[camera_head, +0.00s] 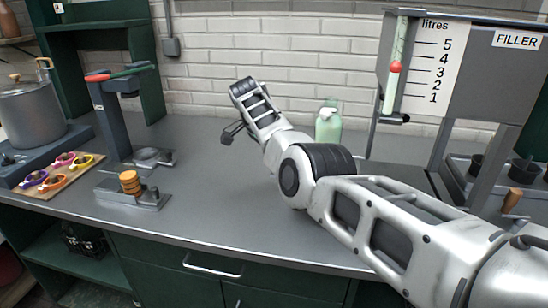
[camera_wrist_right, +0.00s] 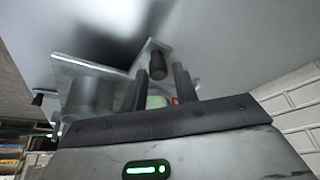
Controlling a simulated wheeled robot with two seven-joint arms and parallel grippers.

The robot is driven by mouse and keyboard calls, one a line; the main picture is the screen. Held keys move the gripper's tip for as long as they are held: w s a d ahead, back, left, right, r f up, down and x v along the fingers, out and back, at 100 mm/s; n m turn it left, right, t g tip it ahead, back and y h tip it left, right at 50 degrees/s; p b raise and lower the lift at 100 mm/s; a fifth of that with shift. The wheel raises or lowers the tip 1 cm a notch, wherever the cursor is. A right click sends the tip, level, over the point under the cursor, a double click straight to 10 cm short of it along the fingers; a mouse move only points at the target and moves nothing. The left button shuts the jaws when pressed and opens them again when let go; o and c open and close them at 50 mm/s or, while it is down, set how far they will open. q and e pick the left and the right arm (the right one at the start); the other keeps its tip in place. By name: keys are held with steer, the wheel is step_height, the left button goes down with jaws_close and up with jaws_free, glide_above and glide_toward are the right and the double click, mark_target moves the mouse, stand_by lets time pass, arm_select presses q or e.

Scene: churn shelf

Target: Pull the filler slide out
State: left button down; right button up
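The filler (camera_head: 505,80) is a grey cabinet with a FILLER label and a litre scale, at the right in the head view. Below it, partly cut off by the frame, are dark cups (camera_head: 523,170) and a wooden-handled part (camera_head: 512,200); I cannot tell which piece is the slide. My right gripper (camera_head: 232,131) hangs above the counter, left of the filler and apart from it. In the right wrist view my right gripper (camera_wrist_right: 157,90) has its fingers apart. A black knob (camera_wrist_right: 157,65) on a grey plate shows beyond them; contact cannot be told. My left gripper is out of view.
A green bottle (camera_head: 328,122) stands behind my right arm, by the brick wall. The middle front counter is clear.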

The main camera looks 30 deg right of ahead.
steer(key=shift+o, duration=0.5)
steer(key=v, duration=1.6)
steer(key=shift+d, duration=0.1)
